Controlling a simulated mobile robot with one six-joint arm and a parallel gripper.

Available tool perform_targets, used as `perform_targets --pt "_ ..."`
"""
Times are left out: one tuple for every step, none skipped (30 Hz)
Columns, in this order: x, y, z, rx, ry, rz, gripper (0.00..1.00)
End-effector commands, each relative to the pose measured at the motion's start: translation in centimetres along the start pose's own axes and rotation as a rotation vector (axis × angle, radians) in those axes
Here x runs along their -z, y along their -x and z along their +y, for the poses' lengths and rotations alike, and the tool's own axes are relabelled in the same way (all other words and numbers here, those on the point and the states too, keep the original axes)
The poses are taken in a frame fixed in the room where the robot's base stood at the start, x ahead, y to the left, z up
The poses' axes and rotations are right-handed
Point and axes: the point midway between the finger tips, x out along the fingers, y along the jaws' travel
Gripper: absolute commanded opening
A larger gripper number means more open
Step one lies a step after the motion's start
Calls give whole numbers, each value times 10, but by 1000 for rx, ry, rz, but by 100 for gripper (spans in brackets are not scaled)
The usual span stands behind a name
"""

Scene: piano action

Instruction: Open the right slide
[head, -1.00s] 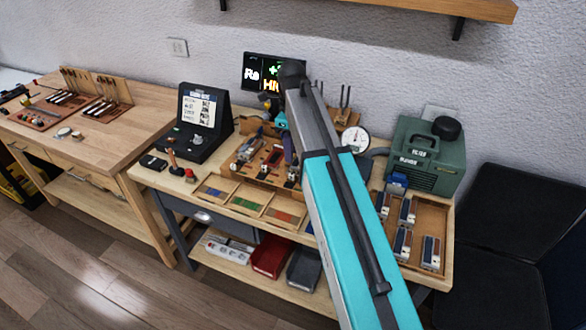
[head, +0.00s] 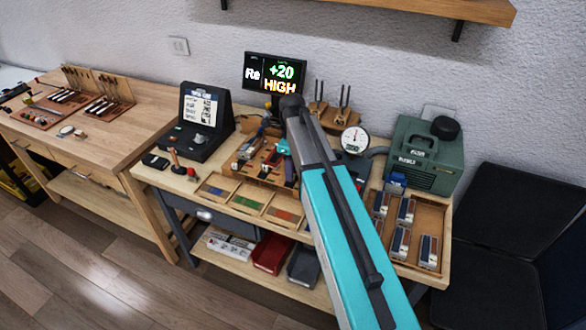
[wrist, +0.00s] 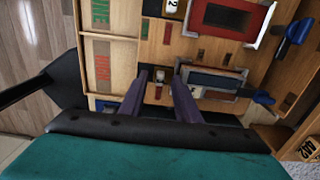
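The wooden fixture (head: 262,160) stands mid-bench behind the coloured bins. In the wrist view it shows a red-topped block (wrist: 230,18) and a blue-and-red block (wrist: 214,80), each with a blue handle at its right end; the nearer handle (wrist: 262,97) is by the lower block. My gripper (wrist: 161,72) has its two purple fingers apart, low over the fixture. A small pale piece (wrist: 159,76) shows between them; I cannot tell whether they touch it. In the head view my arm hides part of the fixture, and I cannot make out the right slide clearly.
Open bins (head: 247,202) line the fixture's front. A dark display stand (head: 197,120) is to the left, a dial gauge (head: 354,139) and green machine (head: 422,155) to the right. A wooden tray (head: 433,214) holds several blocks. The monitor (head: 275,73) reads +20 HIGH.

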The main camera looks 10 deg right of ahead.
Motion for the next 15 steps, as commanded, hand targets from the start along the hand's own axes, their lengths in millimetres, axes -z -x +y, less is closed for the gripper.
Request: perform_targets --pt "0 -1 0 0 0 0 30" --pt "0 -1 0 0 0 0 30" --pt "0 -1 0 0 0 0 30" --pt "0 -2 0 0 0 0 30" --pt "0 -2 0 0 -1 0 30" --pt "0 -2 0 0 -1 0 30" --pt "0 -1 0 0 -1 0 30" --pt "0 -1 0 0 -1 0 30" --pt "0 -1 0 0 -1 0 30" --pt "0 -1 0 0 -1 0 26" --pt "0 -1 0 0 -1 0 21" --pt "1 -1 0 0 -1 0 14" --pt "1 -1 0 0 -1 0 9" --pt "1 -1 0 0 -1 0 4" --pt "1 -1 0 0 -1 0 0"
